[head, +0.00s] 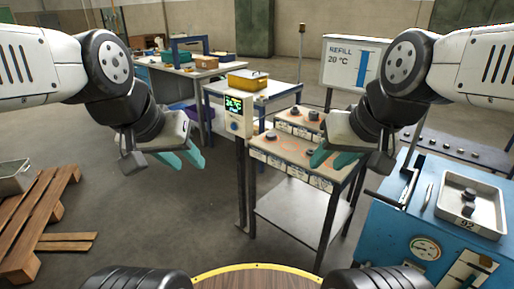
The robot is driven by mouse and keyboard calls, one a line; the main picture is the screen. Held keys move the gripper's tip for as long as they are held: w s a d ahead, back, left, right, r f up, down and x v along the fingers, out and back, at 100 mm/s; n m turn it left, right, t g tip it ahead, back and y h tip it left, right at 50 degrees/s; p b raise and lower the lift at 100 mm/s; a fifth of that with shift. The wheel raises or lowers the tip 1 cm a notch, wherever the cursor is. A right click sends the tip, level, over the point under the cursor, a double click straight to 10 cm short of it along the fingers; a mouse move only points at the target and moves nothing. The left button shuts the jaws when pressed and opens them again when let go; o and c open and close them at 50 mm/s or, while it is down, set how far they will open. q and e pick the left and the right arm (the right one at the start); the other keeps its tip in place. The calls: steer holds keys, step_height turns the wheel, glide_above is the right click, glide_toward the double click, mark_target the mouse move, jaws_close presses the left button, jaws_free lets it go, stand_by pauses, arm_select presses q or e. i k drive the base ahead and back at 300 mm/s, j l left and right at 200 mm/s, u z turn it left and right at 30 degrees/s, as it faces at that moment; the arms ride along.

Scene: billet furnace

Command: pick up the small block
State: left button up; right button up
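Several small dark blocks are in view, and I cannot tell which one is the small block. Two more dark pieces (469,195) lie in the metal tray (487,222) at the right. My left gripper (190,163) has teal fingers spread apart, empty, over the floor left of the benches. My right gripper (330,160) has teal fingers apart and empty, in front of the near bench's right end, hiding part of its top.
A blue machine with a gauge (425,248) stands at the right. A wooden pallet (30,220) lies at the left. The middle-left floor is clear.

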mark_target(468, 208)
steer(key=z, duration=1.85)
steer(key=i+j+u, duration=0.1)
steer(key=i+j, duration=0.3)
steer(key=i, duration=0.15)
steer(key=i+j+u, duration=0.1)
steer(key=i+j, duration=0.3)
steer(key=i, duration=0.2)
